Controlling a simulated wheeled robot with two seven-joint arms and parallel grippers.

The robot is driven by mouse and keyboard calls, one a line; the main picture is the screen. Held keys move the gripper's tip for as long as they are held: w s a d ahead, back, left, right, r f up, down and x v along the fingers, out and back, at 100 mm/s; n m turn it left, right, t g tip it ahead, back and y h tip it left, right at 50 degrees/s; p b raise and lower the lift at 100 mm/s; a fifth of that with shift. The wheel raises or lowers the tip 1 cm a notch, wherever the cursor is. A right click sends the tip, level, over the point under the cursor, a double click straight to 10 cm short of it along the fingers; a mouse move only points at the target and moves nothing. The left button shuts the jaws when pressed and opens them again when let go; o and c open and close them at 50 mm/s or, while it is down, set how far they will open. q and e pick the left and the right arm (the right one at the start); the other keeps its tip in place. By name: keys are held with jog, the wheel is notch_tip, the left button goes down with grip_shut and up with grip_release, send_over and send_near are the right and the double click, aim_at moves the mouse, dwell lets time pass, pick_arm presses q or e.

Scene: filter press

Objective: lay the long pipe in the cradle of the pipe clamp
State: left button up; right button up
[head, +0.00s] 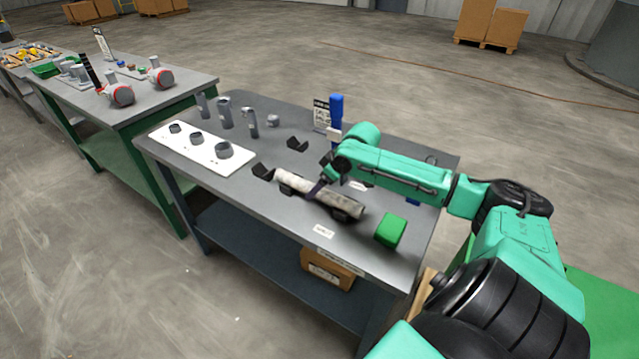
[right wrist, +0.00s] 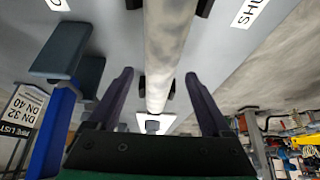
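The long pipe (head: 335,198) is a pale grey, mottled tube lying on the grey table. Black supports (head: 346,212) show under it near both ends; it looks seated on them, though contact is partly hidden. My right gripper (head: 318,187) is at the pipe's middle, from above. In the right wrist view its two dark fingers (right wrist: 160,95) stand apart on either side of the pipe (right wrist: 168,45), with gaps showing. I cannot tell for certain which part is the pipe clamp; a blue upright part (head: 336,108) stands behind the pipe. My left gripper is not in view.
A white board (head: 203,148) with several grey rings lies at the left, with upright grey pipe pieces (head: 226,112) behind it. Empty black V-shaped blocks (head: 297,143) sit nearby. A green block (head: 390,230) is near the right front edge. Another workbench (head: 150,102) stands left.

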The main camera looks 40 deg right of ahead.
jog(key=shift+s+d+r, duration=0.15)
jog(key=p+v, duration=0.1)
jog(key=v, duration=0.1)
jog(key=p+v, duration=0.2)
jog(key=v, duration=0.1)
jog(key=p+v, duration=0.1)
jog(key=v, duration=0.1)
jog(key=shift+a+r, duration=0.25)
jog(key=shift+r, duration=0.15)
jog(key=v, duration=0.6)
jog(key=shift+s+d, duration=0.15)
jog(key=shift+d, duration=0.1)
jog(key=shift+r, duration=0.1)
